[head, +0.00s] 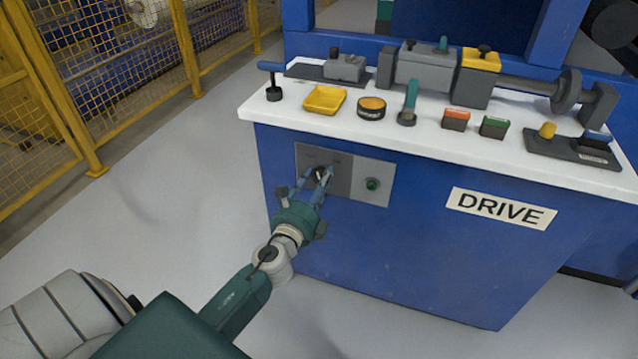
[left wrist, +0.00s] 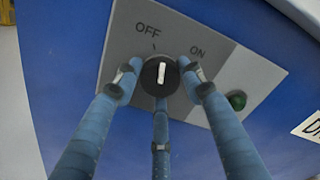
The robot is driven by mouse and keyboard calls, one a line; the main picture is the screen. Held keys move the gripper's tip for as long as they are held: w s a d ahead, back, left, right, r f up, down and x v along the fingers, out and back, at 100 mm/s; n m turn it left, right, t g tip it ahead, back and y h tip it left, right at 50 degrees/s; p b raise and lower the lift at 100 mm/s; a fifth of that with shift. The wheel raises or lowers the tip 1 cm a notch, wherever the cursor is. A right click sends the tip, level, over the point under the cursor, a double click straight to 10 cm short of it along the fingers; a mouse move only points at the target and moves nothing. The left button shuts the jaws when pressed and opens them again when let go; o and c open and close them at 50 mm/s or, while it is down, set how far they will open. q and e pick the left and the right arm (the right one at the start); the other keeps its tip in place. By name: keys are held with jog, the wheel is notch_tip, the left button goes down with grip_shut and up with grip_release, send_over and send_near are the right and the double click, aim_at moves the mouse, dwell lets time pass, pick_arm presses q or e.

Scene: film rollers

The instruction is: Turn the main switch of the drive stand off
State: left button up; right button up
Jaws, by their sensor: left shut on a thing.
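The main switch is a round black knob with a white bar (left wrist: 160,76) on a grey panel (left wrist: 130,45) marked OFF and ON. In the left wrist view its bar points up, close to the OFF tick and slightly to its right. My left gripper (head: 318,174) is shut on the knob, its blue fingers around it; it also shows in the left wrist view (left wrist: 160,90). In the head view the fingers hide most of the knob. The panel is on the front of the blue drive stand (head: 420,250). My right gripper is not in view.
A green button (head: 372,184) sits right of the switch on the panel. The white stand top (head: 300,120) holds a yellow tray (head: 325,99), a round tin (head: 371,107), red and green blocks and a roller fixture. A yellow mesh fence (head: 120,70) stands left. The floor between is clear.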

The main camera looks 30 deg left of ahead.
pick_arm(q)
jog(key=shift+a+r+n, duration=0.1)
jog(key=shift+n, duration=1.9)
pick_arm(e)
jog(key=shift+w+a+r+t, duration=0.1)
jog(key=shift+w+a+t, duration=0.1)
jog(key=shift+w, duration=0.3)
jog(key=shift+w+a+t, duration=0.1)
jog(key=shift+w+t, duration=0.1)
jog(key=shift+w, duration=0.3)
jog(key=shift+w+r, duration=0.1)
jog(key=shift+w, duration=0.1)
pick_arm(q)
jog(key=o, duration=1.1)
jog(key=shift+a, duration=0.1)
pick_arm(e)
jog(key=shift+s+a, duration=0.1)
pick_arm(q)
jog(key=shift+s, duration=0.15)
jog(key=v, duration=1.2)
